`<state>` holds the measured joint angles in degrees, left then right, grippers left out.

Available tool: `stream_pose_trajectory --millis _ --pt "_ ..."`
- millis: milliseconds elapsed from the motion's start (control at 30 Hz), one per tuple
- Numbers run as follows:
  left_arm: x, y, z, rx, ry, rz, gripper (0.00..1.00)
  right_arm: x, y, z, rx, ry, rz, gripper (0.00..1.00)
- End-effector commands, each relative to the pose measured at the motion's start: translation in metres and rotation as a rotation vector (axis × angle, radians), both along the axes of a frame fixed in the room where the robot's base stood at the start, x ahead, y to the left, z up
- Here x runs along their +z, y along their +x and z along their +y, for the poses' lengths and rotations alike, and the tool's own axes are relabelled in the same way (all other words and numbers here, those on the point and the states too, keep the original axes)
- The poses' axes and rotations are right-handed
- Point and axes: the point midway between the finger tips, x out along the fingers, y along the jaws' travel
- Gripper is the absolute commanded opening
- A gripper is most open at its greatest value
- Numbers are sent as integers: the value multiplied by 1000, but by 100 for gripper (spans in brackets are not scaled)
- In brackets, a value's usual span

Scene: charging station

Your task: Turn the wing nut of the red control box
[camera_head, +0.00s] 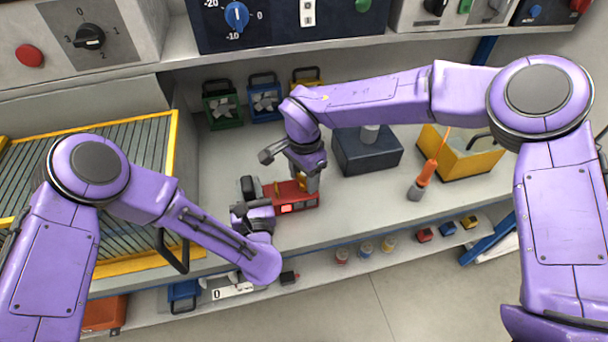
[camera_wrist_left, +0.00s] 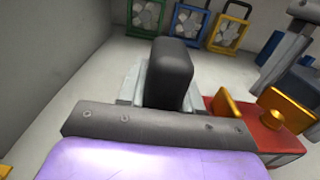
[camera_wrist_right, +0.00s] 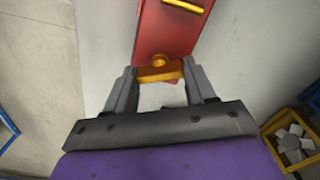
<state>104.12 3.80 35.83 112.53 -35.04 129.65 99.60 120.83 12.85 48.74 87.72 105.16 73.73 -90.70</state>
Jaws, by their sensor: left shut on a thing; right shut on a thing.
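The red control box (camera_head: 296,197) sits on the table between my two grippers. In the left wrist view, the box (camera_wrist_left: 275,140) has a yellow-orange wing nut (camera_wrist_left: 272,122) and an upright yellow plate (camera_wrist_left: 228,105). My left gripper (camera_head: 250,194) is shut on the dark grey block (camera_wrist_left: 172,70) at the box's left end. My right gripper (camera_head: 306,178) is at the box from above. In the right wrist view, its fingers (camera_wrist_right: 160,80) are shut on the wing nut (camera_wrist_right: 160,70), one at each end. The wing nut is hidden in the head view.
A dark blue box (camera_head: 366,155), an orange-handled tool (camera_head: 424,180) and a yellow bin (camera_head: 470,165) stand at the right. A yellow-framed ribbed tray (camera_head: 135,262) is at the left. Table behind the box is clear.

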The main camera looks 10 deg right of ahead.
Motion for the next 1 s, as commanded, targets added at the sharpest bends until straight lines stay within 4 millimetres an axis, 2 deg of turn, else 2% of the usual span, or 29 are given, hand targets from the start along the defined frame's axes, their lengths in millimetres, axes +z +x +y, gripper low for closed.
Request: stream_pose_trajectory --millis 1000 --pt "-1 -1 0 -1 1 2 0 1 1 0 -926 2 -1 24"
